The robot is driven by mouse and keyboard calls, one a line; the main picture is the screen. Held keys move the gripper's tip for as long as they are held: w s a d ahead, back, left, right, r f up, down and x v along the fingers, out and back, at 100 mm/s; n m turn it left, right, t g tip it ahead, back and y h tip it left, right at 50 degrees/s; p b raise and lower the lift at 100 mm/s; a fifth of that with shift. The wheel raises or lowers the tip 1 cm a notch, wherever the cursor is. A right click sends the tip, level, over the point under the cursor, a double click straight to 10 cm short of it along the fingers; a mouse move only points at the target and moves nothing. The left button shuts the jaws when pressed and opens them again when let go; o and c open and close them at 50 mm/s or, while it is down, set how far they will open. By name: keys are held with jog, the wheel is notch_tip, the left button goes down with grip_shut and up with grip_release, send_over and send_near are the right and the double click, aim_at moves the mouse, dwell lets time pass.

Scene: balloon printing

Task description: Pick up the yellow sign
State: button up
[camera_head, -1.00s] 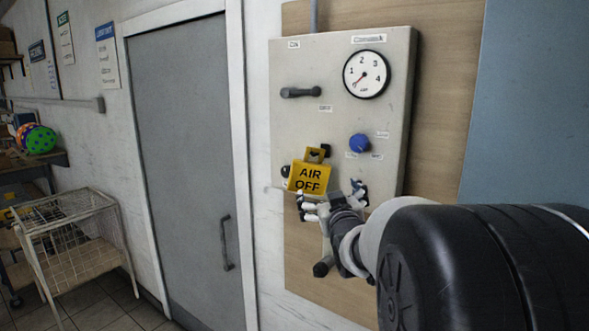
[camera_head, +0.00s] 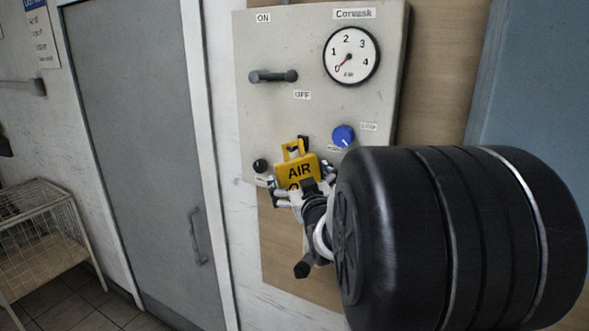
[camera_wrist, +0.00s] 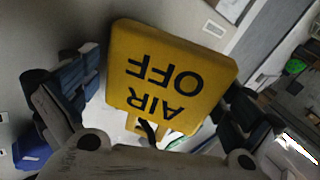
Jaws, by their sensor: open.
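The yellow sign (camera_head: 296,168), lettered "AIR OFF" in black, hangs at the lower part of the grey control panel. My gripper (camera_head: 302,195) is in front of its lower half and hides part of the lettering in the head view. In the wrist view the sign (camera_wrist: 170,75) appears upside down and close, between the two open fingers of my gripper (camera_wrist: 165,100), one on each side. A gap seems to show on the left; I cannot tell whether either finger touches the sign. The sign's handle loop is at its top.
The grey panel (camera_head: 310,110) carries a lever (camera_head: 273,76), a round gauge (camera_head: 351,55), a blue knob (camera_head: 343,135) and a black knob (camera_head: 260,165). A grey door (camera_head: 140,130) and a wire cart (camera_head: 40,240) stand to the left.

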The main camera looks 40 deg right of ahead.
jog(key=shift+s+a, duration=0.1)
jog(key=shift+s, duration=0.1)
jog(key=shift+r, duration=0.1)
jog(key=c, duration=0.8)
jog(key=shift+c, duration=0.2)
